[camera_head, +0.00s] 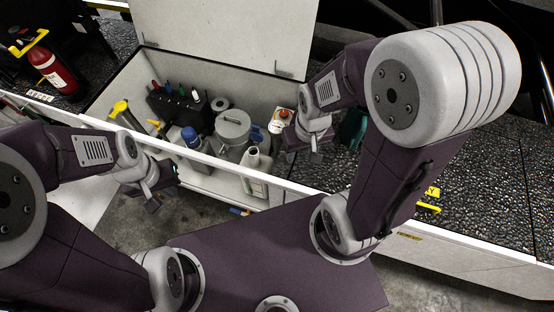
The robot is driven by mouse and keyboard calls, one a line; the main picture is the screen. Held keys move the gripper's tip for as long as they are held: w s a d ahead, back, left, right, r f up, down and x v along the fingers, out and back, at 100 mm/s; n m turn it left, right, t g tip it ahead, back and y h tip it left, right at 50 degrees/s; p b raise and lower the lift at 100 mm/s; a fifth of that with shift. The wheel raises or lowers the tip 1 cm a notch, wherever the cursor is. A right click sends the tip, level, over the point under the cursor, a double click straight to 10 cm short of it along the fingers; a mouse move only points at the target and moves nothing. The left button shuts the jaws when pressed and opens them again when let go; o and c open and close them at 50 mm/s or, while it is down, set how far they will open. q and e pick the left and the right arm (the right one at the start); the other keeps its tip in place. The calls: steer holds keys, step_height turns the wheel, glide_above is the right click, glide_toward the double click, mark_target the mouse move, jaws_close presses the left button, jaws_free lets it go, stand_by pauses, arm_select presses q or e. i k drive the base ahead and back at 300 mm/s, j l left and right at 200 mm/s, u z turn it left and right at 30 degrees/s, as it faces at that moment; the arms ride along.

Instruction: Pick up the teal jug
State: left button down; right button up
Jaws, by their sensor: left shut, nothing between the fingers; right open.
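A dark teal object (352,128), which looks like the teal jug, is partly hidden behind my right arm, just right of its wrist. Only part of its side shows, and I cannot see its handle or spout. My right gripper (305,156) is open and empty to the left of it, pointing down over the right part of the open white bin (192,72). My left gripper (153,202) is shut and empty, in front of the bin at the left.
The bin holds a grey lidded pot (233,125), a pale jug (252,160), a blue-capped container (191,137) and several bottles. A red fire extinguisher (52,70) stands at the far left. The dark textured belt (470,165) at the right is mostly clear.

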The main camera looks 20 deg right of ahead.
mark_target(352, 130)
steer(key=k+l+z, duration=0.2)
steer(key=i+j+z, duration=0.1)
steer(key=z, duration=1.2)
